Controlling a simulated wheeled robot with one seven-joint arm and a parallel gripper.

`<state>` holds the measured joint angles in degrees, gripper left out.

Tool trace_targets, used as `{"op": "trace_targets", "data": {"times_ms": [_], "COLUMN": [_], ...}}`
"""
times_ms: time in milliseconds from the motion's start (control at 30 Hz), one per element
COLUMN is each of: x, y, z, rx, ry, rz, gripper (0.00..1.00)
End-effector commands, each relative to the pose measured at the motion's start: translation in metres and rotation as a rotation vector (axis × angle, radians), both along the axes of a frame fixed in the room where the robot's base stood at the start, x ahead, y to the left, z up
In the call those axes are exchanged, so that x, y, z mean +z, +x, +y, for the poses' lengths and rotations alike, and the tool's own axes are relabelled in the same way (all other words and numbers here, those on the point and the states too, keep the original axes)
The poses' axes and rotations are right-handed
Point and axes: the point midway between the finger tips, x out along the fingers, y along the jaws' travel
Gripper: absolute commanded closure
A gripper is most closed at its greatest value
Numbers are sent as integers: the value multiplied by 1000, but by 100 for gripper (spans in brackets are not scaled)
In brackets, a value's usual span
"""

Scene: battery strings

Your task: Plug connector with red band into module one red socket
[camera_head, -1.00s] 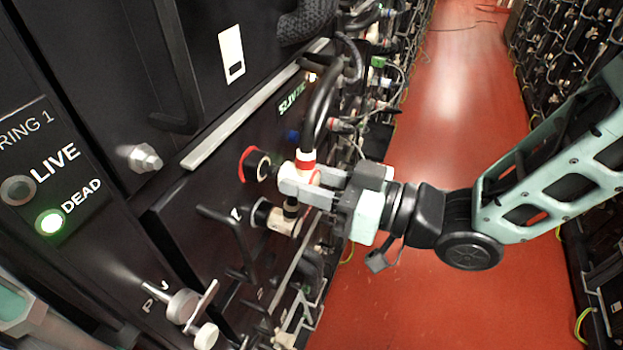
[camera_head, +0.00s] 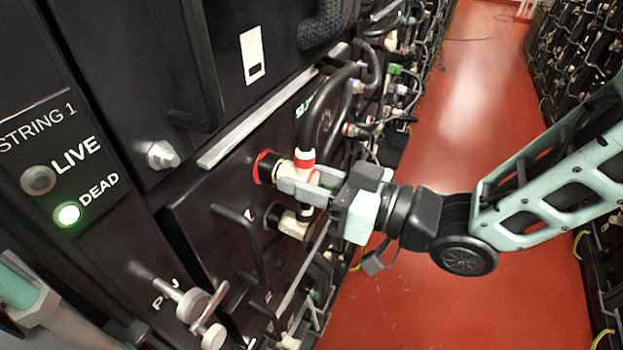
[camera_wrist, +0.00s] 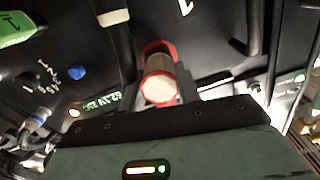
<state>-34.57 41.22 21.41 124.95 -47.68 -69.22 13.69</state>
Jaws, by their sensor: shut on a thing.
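The white connector with the red band (camera_head: 305,159) is held in my gripper (camera_head: 294,181), whose fingers are shut around its body. A thick black cable rises from its top. Its nose points left at the red-ringed socket (camera_head: 263,167) on the black module front. The nose meets the socket's dark barrel; I cannot tell how deeply it sits. In the wrist view the connector's white and red end (camera_wrist: 159,88) lines up in front of the red ring (camera_wrist: 160,46), covering the socket's opening.
A second white connector with a black band (camera_head: 292,223) sits in the socket just below. A black handle (camera_head: 237,245) stands out from the module front. A green DEAD lamp (camera_head: 68,214) glows at left. Cables crowd the rack behind; the red aisle floor (camera_head: 450,120) is clear.

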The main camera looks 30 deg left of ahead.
Motion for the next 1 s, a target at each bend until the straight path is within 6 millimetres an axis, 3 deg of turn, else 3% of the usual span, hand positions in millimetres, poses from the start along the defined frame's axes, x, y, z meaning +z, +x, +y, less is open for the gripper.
{"op": "trace_targets", "data": {"times_ms": [300,333,400,867,1000], "x": [0,0,0,0,-1], "y": [-1,-1,-1,-1,1], "z": [8,7,7,6,-1], "rx": [1,1,1,0,-3], "ry": [1,1,1,0,0], "rz": [0,0,0,0,-1], "gripper": [95,59,42,42,42]}}
